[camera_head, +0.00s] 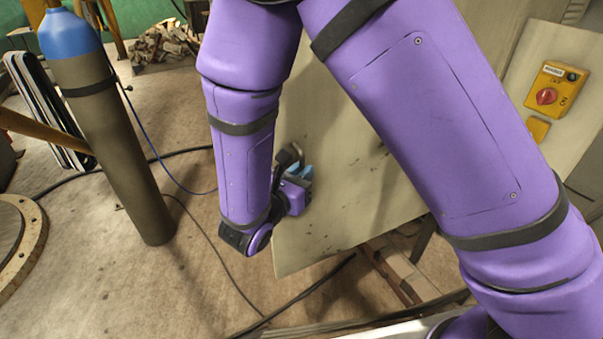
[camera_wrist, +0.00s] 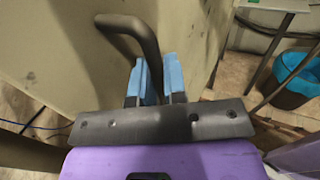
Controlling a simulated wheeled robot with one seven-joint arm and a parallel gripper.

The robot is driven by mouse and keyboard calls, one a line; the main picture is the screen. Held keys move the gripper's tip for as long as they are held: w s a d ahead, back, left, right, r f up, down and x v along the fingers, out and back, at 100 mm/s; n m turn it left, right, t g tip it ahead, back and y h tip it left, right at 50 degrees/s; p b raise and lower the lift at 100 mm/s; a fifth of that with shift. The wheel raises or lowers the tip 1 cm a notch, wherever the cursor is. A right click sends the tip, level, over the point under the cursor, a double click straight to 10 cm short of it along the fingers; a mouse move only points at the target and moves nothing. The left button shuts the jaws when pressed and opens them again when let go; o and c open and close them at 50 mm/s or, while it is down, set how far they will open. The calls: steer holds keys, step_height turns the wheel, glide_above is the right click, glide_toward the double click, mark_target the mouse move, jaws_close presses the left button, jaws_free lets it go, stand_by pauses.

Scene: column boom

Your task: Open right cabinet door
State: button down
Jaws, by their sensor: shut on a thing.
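A pale, stained cabinet door (camera_head: 345,205) stands behind my purple arm in the head view. Its lower corner hangs above the floor. A dark bar handle (camera_head: 287,155) juts from the door, and it also shows in the wrist view (camera_wrist: 140,28) as a bent dark bar. My gripper (camera_head: 303,172) is at this handle, its blue fingers (camera_wrist: 158,78) shut on the bar in the wrist view. The pale door surface (camera_wrist: 60,55) fills the left of that view. My arm hides much of the cabinet, so I cannot tell how far the door stands open.
A grey gas cylinder with a blue top (camera_head: 110,150) stands on the floor at left, with loose cables (camera_head: 200,220) nearby. A yellow switch box with a red knob (camera_head: 548,90) is at upper right. A blue-rimmed dark bin (camera_wrist: 290,80) stands at right in the wrist view.

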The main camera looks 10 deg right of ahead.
steer(key=c, duration=1.2)
jaws_free()
steer(key=v, duration=1)
steer(key=shift+s+a, duration=0.3)
